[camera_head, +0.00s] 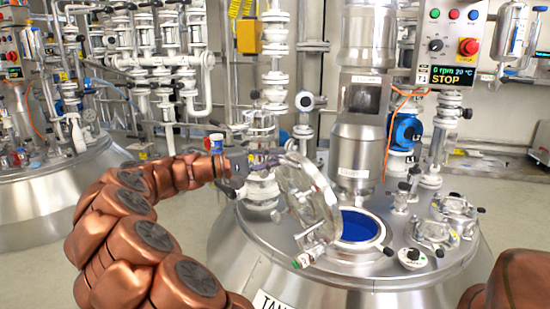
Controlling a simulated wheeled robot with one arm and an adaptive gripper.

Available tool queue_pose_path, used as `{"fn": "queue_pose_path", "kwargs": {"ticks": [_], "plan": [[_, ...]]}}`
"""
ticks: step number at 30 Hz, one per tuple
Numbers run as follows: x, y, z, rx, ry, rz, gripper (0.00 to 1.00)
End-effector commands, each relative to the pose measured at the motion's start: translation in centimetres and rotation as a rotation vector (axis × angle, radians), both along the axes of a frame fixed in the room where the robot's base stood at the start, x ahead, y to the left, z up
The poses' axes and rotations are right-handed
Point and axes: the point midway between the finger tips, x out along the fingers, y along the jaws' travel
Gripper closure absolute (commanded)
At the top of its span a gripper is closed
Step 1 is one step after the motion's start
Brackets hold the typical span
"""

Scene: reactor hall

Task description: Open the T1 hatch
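The hatch is on top of the steel tank (255,245) in front of me. Its round, shiny lid (308,195) stands tilted up to the left of the opening. The opening (360,232) is uncovered, with a pale rim and blue inside. My copper-coloured arm reaches in from the lower left. My gripper (262,164) is at the upper left of the lid, close to its edge. The fingers are small and dark, and partly lost against the fittings behind. I cannot tell whether they touch the lid or are shut.
A control box (452,42) with buttons and a STOP display hangs at upper right. A steel column (358,140) rises behind the opening. Several clamped ports (432,232) crowd the tank top at right. White pipes and valves stand behind; another tank (50,205) is at left.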

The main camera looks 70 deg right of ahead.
Motion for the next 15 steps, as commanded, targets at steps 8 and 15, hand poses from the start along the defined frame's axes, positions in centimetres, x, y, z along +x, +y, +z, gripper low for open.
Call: {"fn": "queue_pose_path", "kwargs": {"ticks": [8,15], "plan": [[0.00,0.01,-0.02,0.000,0.000,0.000,1.00],[0.00,0.01,-0.05,0.001,-0.001,0.000,1.00]]}}
